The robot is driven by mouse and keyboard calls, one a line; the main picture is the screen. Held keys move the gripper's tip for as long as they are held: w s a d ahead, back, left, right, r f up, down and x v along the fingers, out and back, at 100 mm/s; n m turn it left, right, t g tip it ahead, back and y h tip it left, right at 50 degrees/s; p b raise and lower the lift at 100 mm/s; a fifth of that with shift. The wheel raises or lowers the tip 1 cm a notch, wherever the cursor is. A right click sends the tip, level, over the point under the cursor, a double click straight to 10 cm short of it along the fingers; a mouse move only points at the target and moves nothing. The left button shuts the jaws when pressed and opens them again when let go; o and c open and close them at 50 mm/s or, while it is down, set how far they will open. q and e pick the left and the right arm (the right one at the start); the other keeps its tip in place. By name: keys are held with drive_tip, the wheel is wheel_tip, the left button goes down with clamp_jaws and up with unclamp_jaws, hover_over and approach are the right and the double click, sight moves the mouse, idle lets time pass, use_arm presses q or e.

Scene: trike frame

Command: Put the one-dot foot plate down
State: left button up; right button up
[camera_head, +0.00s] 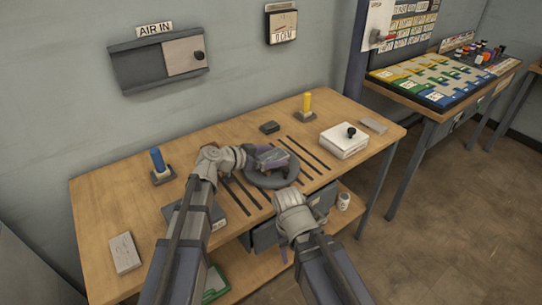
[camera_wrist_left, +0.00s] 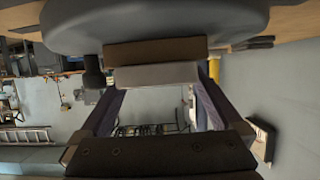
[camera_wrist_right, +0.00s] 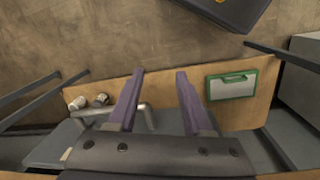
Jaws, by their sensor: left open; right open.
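A round grey turntable (camera_head: 272,178) sits in the middle of the table. My left gripper (camera_head: 268,159) is over it. In the left wrist view, a brown and pale grey block (camera_wrist_left: 155,62) lies against the grey disc (camera_wrist_left: 150,22), ahead of the open left fingers (camera_wrist_left: 155,100); I cannot tell whether they touch it. Pale flat plates lie at the table's left end (camera_head: 124,253) and right rear (camera_head: 373,125). No dots are readable, so I cannot tell which piece is the one-dot foot plate. My right gripper (camera_wrist_right: 160,82) is open and empty at the table's front.
A blue post (camera_head: 157,163) and a yellow post (camera_head: 307,104) stand on the table. A white box with a black knob (camera_head: 343,141) is at the right; a small dark block (camera_head: 270,127) is at the back. Below is a shelf with a green-edged case (camera_wrist_right: 232,85).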

use_arm(q)
drive_tip(key=p+v, duration=0.4)
drive_tip(key=v, duration=0.8)
drive_tip(key=shift+p, duration=0.35)
use_arm(e)
wheel_tip(320, 180, up, 5)
drive_tip(key=shift+f, duration=0.15)
